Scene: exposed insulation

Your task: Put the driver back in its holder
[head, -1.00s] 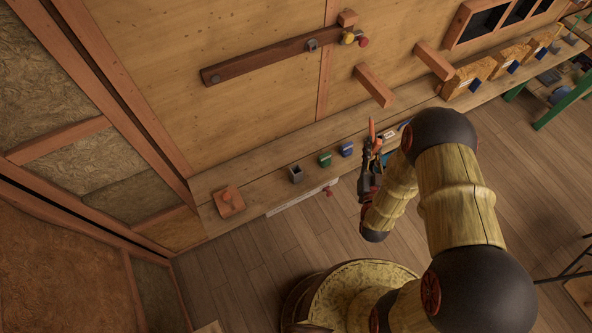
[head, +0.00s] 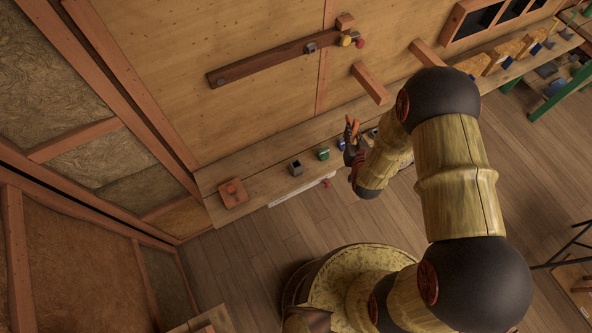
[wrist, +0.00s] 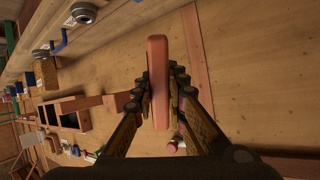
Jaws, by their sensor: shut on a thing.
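My gripper (head: 353,143) is shut on the driver (head: 351,127), an orange-red bar that stands up out of the jaws above the shelf in the head view. In the wrist view the driver (wrist: 158,75) shows as a pinkish bar between the two fingers (wrist: 160,90). The gripper is beside the blue block (head: 341,144) and partly overlaps it in the picture. A small grey open-topped box (head: 296,168) stands further left on the shelf; I cannot tell for sure whether it is the holder.
The wooden shelf (head: 262,162) runs along the wall. A green block (head: 323,153) stands between the grey box and my gripper. A wooden block with a red knob (head: 232,193) is at the left end. Wooden pegs (head: 370,83) jut from the wall above.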

